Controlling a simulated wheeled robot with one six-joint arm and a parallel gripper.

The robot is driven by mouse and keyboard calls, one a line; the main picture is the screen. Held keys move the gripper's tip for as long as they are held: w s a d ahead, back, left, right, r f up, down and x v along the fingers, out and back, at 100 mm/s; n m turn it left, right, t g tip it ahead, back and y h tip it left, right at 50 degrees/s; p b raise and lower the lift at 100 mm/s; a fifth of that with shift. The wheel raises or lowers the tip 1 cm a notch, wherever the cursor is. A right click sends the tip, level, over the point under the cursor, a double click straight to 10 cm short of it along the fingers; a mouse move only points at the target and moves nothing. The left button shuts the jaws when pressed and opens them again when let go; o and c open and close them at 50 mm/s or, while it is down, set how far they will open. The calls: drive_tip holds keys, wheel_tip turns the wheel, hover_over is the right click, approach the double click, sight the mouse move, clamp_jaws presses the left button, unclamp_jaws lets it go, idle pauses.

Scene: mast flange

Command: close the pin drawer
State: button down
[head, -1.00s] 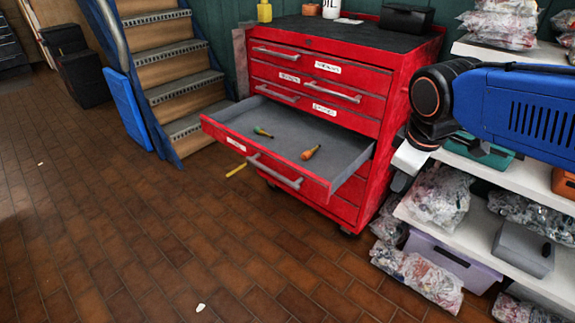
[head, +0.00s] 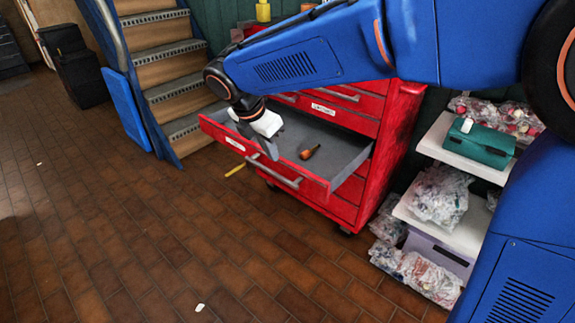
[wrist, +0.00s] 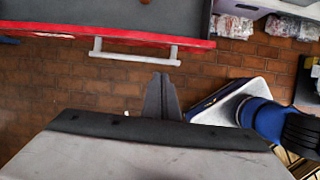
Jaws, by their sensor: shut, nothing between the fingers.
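The open drawer (head: 312,187) of the red tool cabinet is pulled well out; its label is too small to read. It has a grey inside and a pale bar handle (head: 283,177) on its red front. An orange-handled tool (head: 309,152) lies inside. My gripper (head: 271,152) is shut and empty, overlapping the drawer front close to the handle's left end in the head view. In the wrist view the closed fingers (wrist: 161,93) point toward the drawer front (wrist: 50,30), with a gap to the bar handle (wrist: 135,53).
Shelves with a teal box (head: 480,143) and bagged goods (head: 440,195) stand to the right of the cabinet. Stairs (head: 165,75) and a blue panel (head: 127,108) are at the left. The tiled floor (head: 130,240) in front is open. A yellow object (head: 235,169) lies below the drawer.

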sight(288, 165)
drive_tip(key=x, duration=0.6)
drive_tip(key=a+x, duration=0.1)
drive_tip(key=x, duration=0.3)
drive_tip(key=shift+w+d, duration=1.3)
drive_tip(key=shift+w, duration=0.3)
drive_tip(key=w+d, duration=0.5)
drive_tip(key=w, duration=0.2)
drive_tip(key=w+d, duration=0.6)
drive_tip(key=w, duration=0.1)
drive_tip(key=w+d, duration=0.5)
drive_tip(key=w, duration=0.2)
drive_tip(key=shift+w+d, duration=0.2)
drive_tip(key=shift+d, duration=0.15)
